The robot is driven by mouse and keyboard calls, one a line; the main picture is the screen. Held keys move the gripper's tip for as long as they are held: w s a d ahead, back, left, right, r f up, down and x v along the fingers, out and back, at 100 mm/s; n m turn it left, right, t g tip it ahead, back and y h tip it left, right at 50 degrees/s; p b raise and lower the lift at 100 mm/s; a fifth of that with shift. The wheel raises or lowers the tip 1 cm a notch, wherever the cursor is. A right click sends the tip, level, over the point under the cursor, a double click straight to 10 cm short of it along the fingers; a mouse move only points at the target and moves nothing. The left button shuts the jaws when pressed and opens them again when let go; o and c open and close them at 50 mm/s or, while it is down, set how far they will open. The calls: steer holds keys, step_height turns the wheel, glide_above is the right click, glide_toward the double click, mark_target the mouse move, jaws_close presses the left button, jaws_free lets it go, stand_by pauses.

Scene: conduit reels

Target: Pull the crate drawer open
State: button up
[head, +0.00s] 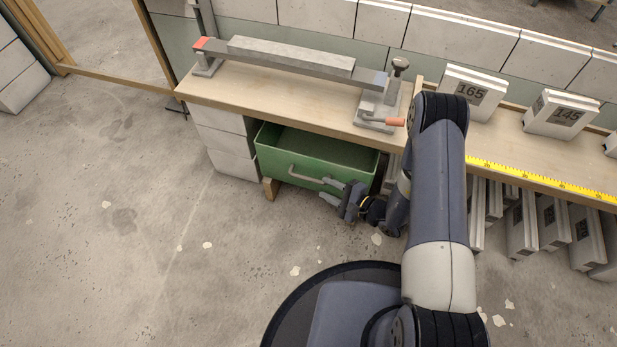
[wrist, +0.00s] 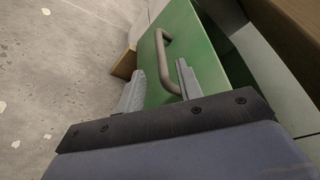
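The green crate drawer (head: 330,155) stands pulled out from under the wooden bench, its open top showing an empty-looking inside. Its beige bar handle (head: 303,177) is on the front panel. My gripper (head: 331,191) is at the right end of this handle, low in front of the drawer. In the wrist view the two grey fingers of my gripper (wrist: 160,86) are spread apart, with the near end of the handle (wrist: 163,62) between them. A gap shows between the left finger and the handle; contact on the right side is unclear. The green front panel (wrist: 195,45) lies just beyond.
The bench top (head: 230,85) carries a grey bar fixture (head: 300,60) with a clamp. White blocks marked 165 (head: 470,92) and 145 (head: 562,114) stand to the right, above a yellow measuring tape (head: 540,180). Several slabs stand under the bench. The floor left is clear.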

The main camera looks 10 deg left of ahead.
steer(key=b+x, duration=0.1)
steer(key=x, duration=0.6)
steer(key=shift+r+b, duration=0.1)
steer(key=shift+b, duration=0.25)
steer(key=shift+c, duration=0.4)
jaws_close()
